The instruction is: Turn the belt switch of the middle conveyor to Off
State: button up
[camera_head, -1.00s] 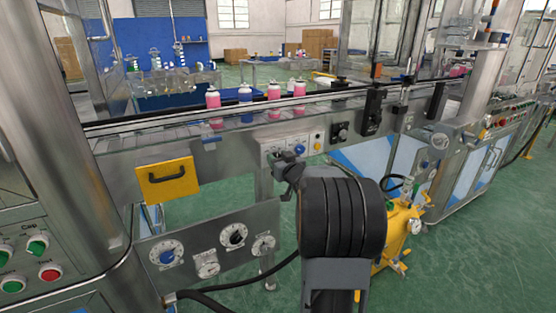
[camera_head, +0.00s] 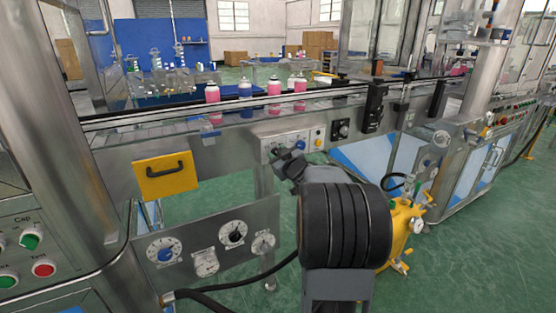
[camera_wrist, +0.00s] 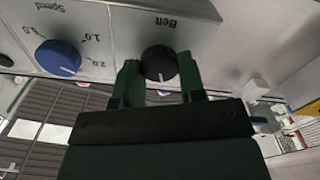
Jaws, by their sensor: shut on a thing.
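The belt switch (camera_wrist: 159,64) is a round black knob with a white pointer line, under the label "Belt" on a pale panel in the wrist view. My gripper (camera_wrist: 159,84) has one dark green finger on each side of the knob and is shut on it. The pointer line points down toward the gripper in this view. In the head view my gripper (camera_head: 281,156) is at the small control panel (camera_head: 268,146) on the conveyor's front, and its end hides the belt switch there.
A blue speed knob (camera_wrist: 58,57) with a numbered scale sits beside the belt switch. Pink bottles (camera_head: 212,93) and a blue one (camera_head: 245,92) stand on the conveyor (camera_head: 190,130) above. A yellow handled plate (camera_head: 166,178) and a dial panel (camera_head: 203,246) are to the left.

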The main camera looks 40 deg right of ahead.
jog(key=n+b, duration=0.3)
jog(key=n, duration=0.2)
jog(key=shift+a+f+n, duration=0.1)
jog(key=shift+n, duration=0.2)
dwell(0.4)
jog(key=o, duration=0.9)
jog(key=shift+s+a+p, duration=0.3)
jog(key=shift+s+p, duration=0.15)
jog(key=shift+s, duration=1.85)
jog(key=shift+s+a+p, duration=0.35)
jog(key=shift+s+p, duration=0.05)
jog(key=shift+s, duration=1.85)
jog(key=shift+s+a+p, duration=0.3)
jog(key=shift+s+p, duration=0.15)
jog(key=shift+s, duration=1.85)
